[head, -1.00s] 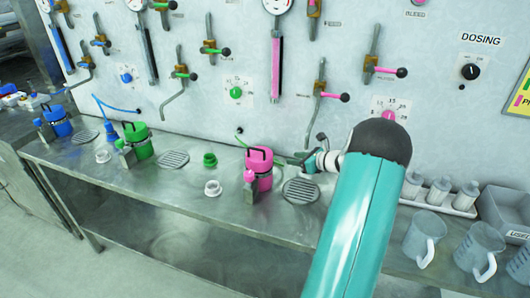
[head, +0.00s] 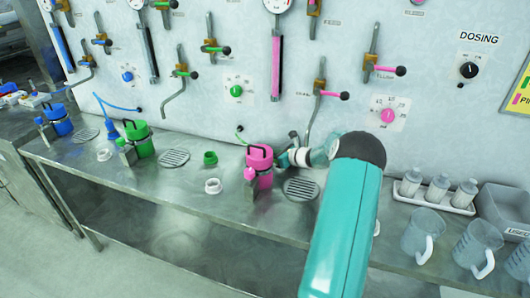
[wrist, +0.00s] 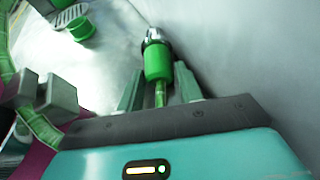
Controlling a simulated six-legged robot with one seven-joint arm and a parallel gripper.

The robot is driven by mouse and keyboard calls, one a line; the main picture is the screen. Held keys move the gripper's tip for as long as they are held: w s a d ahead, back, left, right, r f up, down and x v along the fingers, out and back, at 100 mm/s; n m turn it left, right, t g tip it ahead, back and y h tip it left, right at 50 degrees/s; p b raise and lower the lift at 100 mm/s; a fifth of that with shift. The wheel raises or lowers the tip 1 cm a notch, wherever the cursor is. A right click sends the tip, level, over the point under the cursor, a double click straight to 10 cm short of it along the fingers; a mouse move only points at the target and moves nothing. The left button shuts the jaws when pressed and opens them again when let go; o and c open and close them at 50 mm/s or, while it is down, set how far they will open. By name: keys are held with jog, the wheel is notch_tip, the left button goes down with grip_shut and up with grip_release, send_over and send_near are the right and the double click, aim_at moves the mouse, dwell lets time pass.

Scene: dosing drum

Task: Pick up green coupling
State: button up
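The green coupling (wrist: 158,62) has a green sleeve and a metal tip, and shows in the wrist view with its green hose trailing back toward my gripper. My gripper (wrist: 160,72) is open, with one teal finger on each side of the coupling and a gap visible beside it. I cannot tell how deep the coupling sits between the fingers. In the head view my gripper (head: 284,153) is behind and right of the pink canister (head: 260,163). The coupling is hidden there; only a bit of green hose (head: 240,131) shows at the wall.
The pink canister stands close to my gripper. A green cap (head: 210,158), a white cap (head: 212,186) and round drain grates (head: 301,189) are on the steel bench. Valve levers and the wall panel rise behind. Jugs (head: 423,235) and bottles (head: 438,189) stand at right.

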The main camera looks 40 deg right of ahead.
jog(key=c, duration=0.7)
jog(key=shift+s+r, duration=0.1)
jog(key=shift+r, duration=0.05)
jog(key=shift+s+r, duration=0.15)
jog(key=shift+r, duration=0.05)
jog(key=v, duration=0.5)
jog(key=r+v, duration=0.1)
jog(key=v, duration=0.9)
jog(key=shift+w+r, duration=0.25)
jog(key=shift+r, duration=0.2)
